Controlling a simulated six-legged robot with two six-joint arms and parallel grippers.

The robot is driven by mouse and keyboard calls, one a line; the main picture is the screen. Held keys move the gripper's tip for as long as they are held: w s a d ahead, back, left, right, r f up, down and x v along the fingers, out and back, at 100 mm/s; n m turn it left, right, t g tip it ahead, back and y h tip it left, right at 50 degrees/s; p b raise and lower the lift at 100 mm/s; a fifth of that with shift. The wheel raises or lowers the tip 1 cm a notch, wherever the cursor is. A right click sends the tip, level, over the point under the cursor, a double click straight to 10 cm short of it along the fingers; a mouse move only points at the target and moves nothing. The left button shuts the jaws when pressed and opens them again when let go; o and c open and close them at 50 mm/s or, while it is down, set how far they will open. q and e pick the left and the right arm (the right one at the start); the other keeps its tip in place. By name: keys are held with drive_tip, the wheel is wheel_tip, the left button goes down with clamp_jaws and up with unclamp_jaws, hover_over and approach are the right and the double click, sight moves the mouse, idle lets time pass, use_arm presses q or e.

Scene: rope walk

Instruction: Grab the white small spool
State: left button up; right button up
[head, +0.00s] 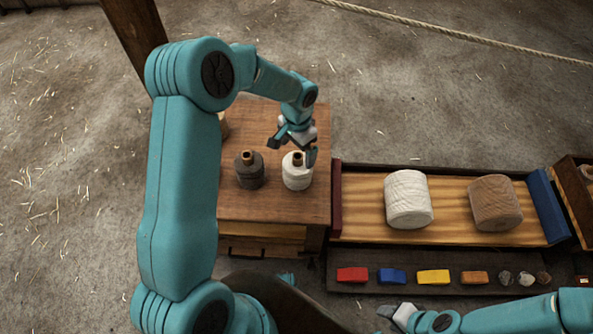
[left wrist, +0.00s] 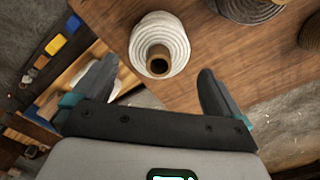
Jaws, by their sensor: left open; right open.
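The small white spool (head: 297,171) stands upright on a brown wooden cabinet top (head: 275,205). It has a brown core sticking out at its top. My left gripper (head: 291,149) is open just above and behind it in the head view. In the left wrist view the white spool (left wrist: 160,45) lies ahead of the open fingers (left wrist: 155,88), roughly centred between them, and nothing is held. A dark grey small spool (head: 250,170) stands to its left. My right gripper (head: 386,311) is low in the head view, open and empty, partly out of clear sight.
A large white roll (head: 408,199) and a large tan roll (head: 495,203) lie on a wooden tray with red and blue ends. Coloured blocks (head: 433,277) and several stones line a dark tray in front. A rope (head: 450,36) crosses at the back.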

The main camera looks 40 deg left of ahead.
sight(298, 163)
use_arm(q)
drive_tip(key=shift+d+f, duration=0.2)
drive_tip(key=shift+f, duration=1.05)
wheel_tip(298, 163, down, 5)
drive_tip(key=shift+w+a+r+b, duration=0.1)
drive_tip(key=shift+b, duration=0.3)
drive_tip(key=c, duration=0.9)
